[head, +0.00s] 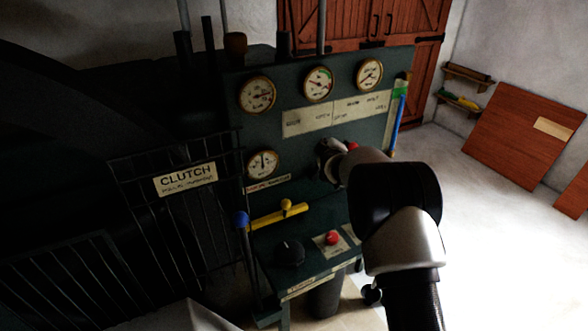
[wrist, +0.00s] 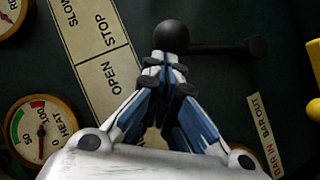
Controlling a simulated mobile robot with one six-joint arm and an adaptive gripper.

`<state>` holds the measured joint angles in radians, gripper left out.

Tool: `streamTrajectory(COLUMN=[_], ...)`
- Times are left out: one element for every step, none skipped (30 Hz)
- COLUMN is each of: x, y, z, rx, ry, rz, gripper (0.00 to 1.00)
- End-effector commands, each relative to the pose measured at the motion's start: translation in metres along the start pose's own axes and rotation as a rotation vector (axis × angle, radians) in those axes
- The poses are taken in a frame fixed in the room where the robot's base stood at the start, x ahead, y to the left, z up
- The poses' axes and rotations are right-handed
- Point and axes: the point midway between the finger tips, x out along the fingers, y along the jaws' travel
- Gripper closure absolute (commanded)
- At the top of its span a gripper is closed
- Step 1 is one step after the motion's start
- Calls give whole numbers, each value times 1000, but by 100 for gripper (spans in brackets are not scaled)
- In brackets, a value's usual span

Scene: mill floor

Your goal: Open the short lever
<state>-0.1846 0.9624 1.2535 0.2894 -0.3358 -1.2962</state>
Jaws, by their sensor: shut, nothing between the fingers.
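A short black lever shows in the wrist view, with a round black knob (wrist: 171,36) and a thin rod running right to a hub (wrist: 257,46). It lies close to the panel, beside a cream label plate (wrist: 100,68) reading SLOW, STOP and OPEN. My gripper (wrist: 167,62) is shut and empty, its blue-sided fingers meeting just below the knob. I cannot tell whether the tips touch it. In the head view my gripper (head: 327,160) is in front of the dark green panel (head: 310,135), and my arm hides the lever.
Gauges (head: 318,84) line the panel. A yellow lever (head: 278,216), a blue-topped lever (head: 240,219), a red button (head: 332,237) and a black knob (head: 290,253) sit lower. A dark cage with a CLUTCH sign (head: 186,179) stands left.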

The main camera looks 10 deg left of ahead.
Motion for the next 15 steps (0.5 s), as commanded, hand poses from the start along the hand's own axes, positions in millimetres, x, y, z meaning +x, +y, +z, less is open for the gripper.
streamTrajectory(x=[3,4,5,6,6,7,8,8,9,9,9,10,10,10,10], y=[0,1,2,3,4,5,5,6,6,6,7,7,8,8,8], z=[5,6,8,8,9,10,11,12,13,13,14,14,14,15,15], rx=[-4,-3,-3,-3,-4,-5,-5,-5,-5,-5,-5,-5,-5,-5,-5], ry=[-1,-1,-1,0,0,0,0,0,0,0,0,0,0,0,0], rz=[0,0,1,2,2,2,2,1,1,1,2,2,2,2,3], gripper=[100,100,100,100,100,100,100,100,100,100,100,100,100,100,100])
